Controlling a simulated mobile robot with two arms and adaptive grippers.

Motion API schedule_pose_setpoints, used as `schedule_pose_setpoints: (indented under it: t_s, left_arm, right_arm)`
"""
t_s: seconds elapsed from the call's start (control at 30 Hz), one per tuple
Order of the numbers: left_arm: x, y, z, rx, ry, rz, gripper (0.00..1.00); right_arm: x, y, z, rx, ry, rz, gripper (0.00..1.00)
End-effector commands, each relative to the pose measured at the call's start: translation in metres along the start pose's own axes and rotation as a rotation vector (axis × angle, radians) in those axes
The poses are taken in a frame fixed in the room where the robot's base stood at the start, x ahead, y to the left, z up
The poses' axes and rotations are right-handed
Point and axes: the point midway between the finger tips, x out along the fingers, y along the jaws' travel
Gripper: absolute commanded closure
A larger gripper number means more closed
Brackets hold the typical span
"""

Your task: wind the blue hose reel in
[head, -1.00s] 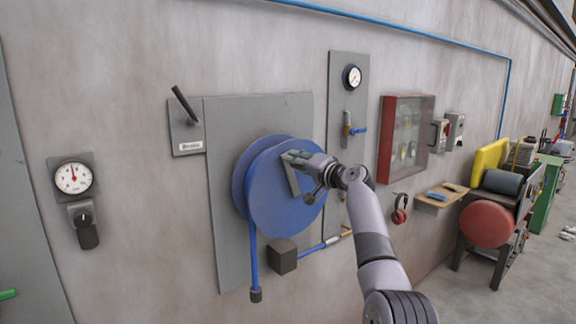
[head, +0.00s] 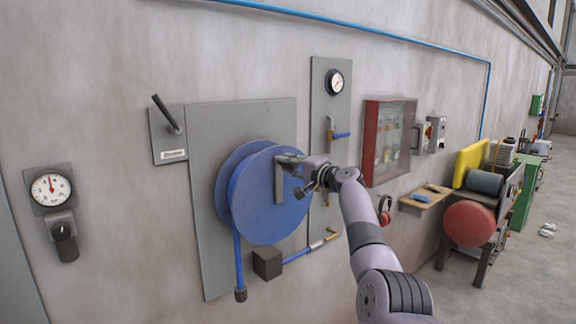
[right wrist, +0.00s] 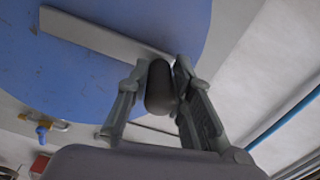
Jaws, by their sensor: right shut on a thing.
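The blue hose reel (head: 256,207) is mounted on a grey wall plate (head: 199,158). A grey crank arm (head: 279,183) lies across its front face. My right gripper (head: 297,176) is at the crank's outer end, on the reel's right side. In the right wrist view the gripper (right wrist: 158,90) is shut on a dark crank handle (right wrist: 160,86), with a finger on each side. The crank arm (right wrist: 104,33) and blue reel face (right wrist: 60,80) show behind it. A blue hose end (head: 239,268) hangs straight down below the reel. My left gripper is not in view.
A lever (head: 168,115), gauges (head: 51,189) and a red cabinet (head: 388,141) are on the wall. A bench (head: 470,220) stands at right, beyond my arm.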

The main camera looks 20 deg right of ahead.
Motion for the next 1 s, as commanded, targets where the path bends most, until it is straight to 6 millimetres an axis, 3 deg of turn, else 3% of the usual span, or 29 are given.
schedule_pose_setpoints:
  t_s: [0.1, 0.13, 0.4, 0.77, 1.0]
  left_arm:
    - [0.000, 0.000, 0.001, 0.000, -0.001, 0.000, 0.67]
    - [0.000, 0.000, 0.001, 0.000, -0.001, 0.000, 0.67]
    - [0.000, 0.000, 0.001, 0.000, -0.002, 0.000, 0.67]
    - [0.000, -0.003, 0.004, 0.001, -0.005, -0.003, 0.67]
    - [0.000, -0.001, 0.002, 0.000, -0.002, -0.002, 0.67]
  right_arm:
    - [-0.001, -0.004, -0.004, -0.001, 0.008, -0.007, 1.00]
    - [-0.001, -0.004, -0.004, -0.001, 0.008, -0.007, 0.78]
    - [-0.001, -0.002, -0.002, -0.001, 0.004, -0.003, 0.60]
    - [-0.001, 0.000, -0.001, -0.002, 0.002, -0.001, 0.59]
    - [-0.015, 0.000, -0.002, -0.005, 0.004, -0.002, 0.59]
